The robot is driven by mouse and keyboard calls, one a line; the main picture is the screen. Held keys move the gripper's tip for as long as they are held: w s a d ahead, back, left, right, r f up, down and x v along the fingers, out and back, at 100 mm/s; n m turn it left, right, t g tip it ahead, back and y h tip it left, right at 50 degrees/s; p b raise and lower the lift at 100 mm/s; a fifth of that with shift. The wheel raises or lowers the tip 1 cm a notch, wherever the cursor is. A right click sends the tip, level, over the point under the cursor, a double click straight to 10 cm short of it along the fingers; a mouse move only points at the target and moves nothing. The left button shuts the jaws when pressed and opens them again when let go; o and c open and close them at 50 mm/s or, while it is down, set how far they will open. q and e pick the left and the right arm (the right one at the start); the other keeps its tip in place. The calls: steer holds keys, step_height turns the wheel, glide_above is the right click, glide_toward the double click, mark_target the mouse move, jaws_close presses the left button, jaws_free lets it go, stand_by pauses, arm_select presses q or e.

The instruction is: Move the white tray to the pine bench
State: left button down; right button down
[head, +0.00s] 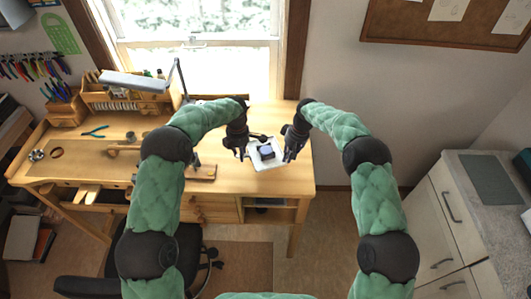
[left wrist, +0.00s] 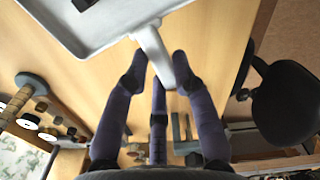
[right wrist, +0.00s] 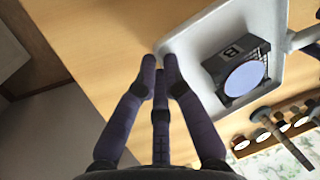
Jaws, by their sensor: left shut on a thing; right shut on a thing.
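The white tray (head: 268,164) is between my two grippers, over the right end of the pine bench (head: 300,180). I cannot tell whether it touches the bench top. A dark box with a pale blue disc (head: 266,152) is in the tray; the right wrist view shows it marked B (right wrist: 235,65). My left gripper (head: 241,155) is shut on the tray's handle (left wrist: 153,45), seen in the left wrist view. My right gripper (head: 289,157) is shut on the tray's opposite side; its fingertips hide the grip in the right wrist view (right wrist: 160,68).
A wooden block tool (head: 202,172) and blue pliers (head: 96,131) lie on the bench to the left. A wooden tool organizer (head: 125,95) and a lamp (head: 135,80) stand at the back left. A black chair (head: 180,255) is in front. A grey-topped cabinet (head: 490,215) is at the right.

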mark_target(285, 169)
arm_select(q)
steer(key=shift+s+r, duration=0.25)
steer(key=shift+s, duration=0.2)
arm_select(e)
steer(key=shift+s+r, duration=0.3)
steer(key=shift+s, duration=0.1)
arm_select(q)
steer(key=shift+w+f, duration=0.25)
steer(key=shift+f, duration=0.05)
arm_select(e)
steer(key=shift+w+f, duration=0.2)
steer(key=shift+f, duration=0.1)
arm_select(q)
steer(key=shift+s+f+b, duration=0.1)
steer(key=shift+f+b, duration=0.05)
steer(key=shift+b, duration=0.25)
arm_select(e)
steer(key=shift+s+f, duration=0.1)
steer(key=shift+f, duration=0.05)
